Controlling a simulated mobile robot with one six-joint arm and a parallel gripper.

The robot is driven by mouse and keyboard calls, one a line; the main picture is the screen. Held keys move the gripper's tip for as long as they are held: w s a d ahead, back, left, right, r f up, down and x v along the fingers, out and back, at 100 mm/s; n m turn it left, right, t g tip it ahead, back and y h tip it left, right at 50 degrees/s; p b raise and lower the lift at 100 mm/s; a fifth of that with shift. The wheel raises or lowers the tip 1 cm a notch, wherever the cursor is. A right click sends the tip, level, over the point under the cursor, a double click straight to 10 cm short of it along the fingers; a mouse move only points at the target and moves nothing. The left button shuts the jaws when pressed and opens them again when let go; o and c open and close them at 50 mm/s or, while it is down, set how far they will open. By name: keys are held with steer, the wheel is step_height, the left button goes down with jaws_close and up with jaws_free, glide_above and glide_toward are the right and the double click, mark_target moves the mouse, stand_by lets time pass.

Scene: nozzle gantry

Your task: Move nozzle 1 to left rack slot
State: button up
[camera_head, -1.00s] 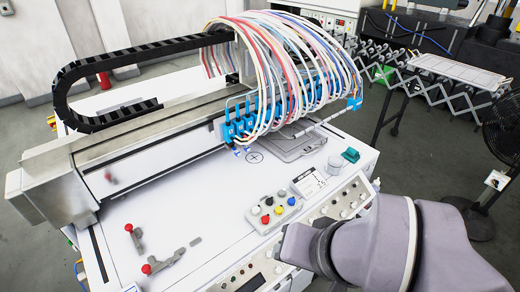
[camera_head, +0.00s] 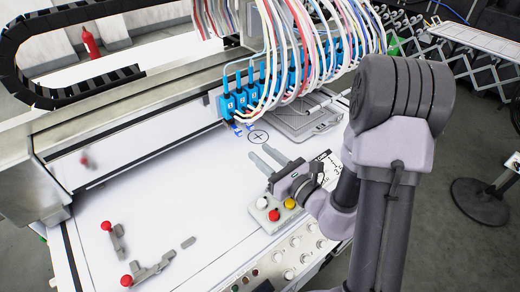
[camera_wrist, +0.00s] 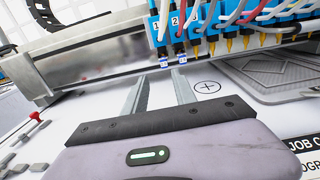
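Nozzle 1 (camera_wrist: 155,27) is the leftmost of a row of blue numbered blocks on the gantry, with a hose from its top. In the head view it is at the left end of the row (camera_head: 227,106). Nozzle 2 (camera_wrist: 174,20) is right beside it. My gripper (camera_head: 260,151) is open and empty, low over the white table, in front of the row. In the wrist view its two fingers (camera_wrist: 158,77) are parallel and apart, pointing towards the tips below nozzles 1 and 2, not around either. I cannot make out which part is the left rack slot.
The white table (camera_head: 170,190) is mostly clear on the left, with red-knobbed clamps (camera_head: 145,272) at its front left. A button box (camera_head: 265,215) is under my gripper. A grey plate (camera_head: 305,122) lies right of the crosshair mark (camera_head: 258,137). Hoses (camera_head: 290,50) arch above the nozzles.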

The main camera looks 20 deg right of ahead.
mark_target(240, 133)
steer(key=p+x, duration=0.1)
steer(key=x, duration=0.2)
steer(key=p+x, duration=0.1)
steer(key=x, duration=0.1)
steer(key=p+x, duration=0.1)
steer(key=x, duration=0.2)
steer(key=shift+w+d+f+p, duration=0.1)
steer(key=shift+w+d+p, duration=0.1)
steer(key=shift+w+p, duration=0.2)
steer(key=shift+w+a+f+h, duration=0.1)
steer(key=shift+w+a+h, duration=0.2)
steer(key=shift+w, duration=0.4)
jaws_close()
steer(key=shift+r+p, duration=0.3)
steer(key=shift+s+d, duration=0.1)
steer(key=shift+s, duration=0.05)
steer(key=b+v, duration=0.2)
steer(key=v, duration=0.4)
steer(key=shift+b, duration=0.4)
